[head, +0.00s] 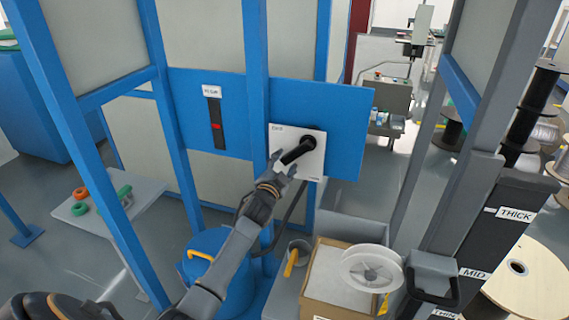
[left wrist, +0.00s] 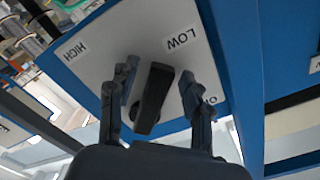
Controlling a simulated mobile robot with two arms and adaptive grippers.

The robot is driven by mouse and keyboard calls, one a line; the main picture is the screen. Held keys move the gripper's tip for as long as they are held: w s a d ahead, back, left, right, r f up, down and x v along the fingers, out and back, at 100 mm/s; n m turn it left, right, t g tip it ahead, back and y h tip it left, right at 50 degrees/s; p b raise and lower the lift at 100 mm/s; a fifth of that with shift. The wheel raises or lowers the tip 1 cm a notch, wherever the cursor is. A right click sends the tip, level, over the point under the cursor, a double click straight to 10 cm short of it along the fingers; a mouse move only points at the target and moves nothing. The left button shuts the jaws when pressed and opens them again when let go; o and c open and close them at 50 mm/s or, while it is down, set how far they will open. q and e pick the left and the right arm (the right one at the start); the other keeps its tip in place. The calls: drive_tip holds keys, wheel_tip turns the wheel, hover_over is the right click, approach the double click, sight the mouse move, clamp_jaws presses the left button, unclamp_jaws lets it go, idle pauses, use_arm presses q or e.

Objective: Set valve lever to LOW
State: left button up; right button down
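The black valve lever (head: 296,151) sits on a white square plate (head: 313,167) fixed to a blue panel. In the head view its handle points down and left from its pivot. My left gripper (head: 285,163) is at the plate with its fingers spread around the handle. In the left wrist view the lever (left wrist: 153,97) stands between the two open fingers (left wrist: 156,88), with a gap on each side. A HIGH label (left wrist: 76,50) and a LOW label (left wrist: 180,38) show on the plate; a third label is partly hidden by a finger. My right gripper is out of view.
Blue frame posts (head: 256,70) stand beside the panel. A dark gauge with a red mark (head: 216,122) is left of the plate. Below are a blue drum (head: 210,255), a cardboard box (head: 335,280) and a white spool (head: 371,268). A dark THICK/MID rack (head: 490,240) stands right.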

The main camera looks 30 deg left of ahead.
use_arm(q)
drive_tip(key=shift+s, duration=0.1)
drive_tip(key=v, duration=1.1)
drive_tip(key=shift+s+d, duration=0.2)
drive_tip(key=shift+s, duration=0.2)
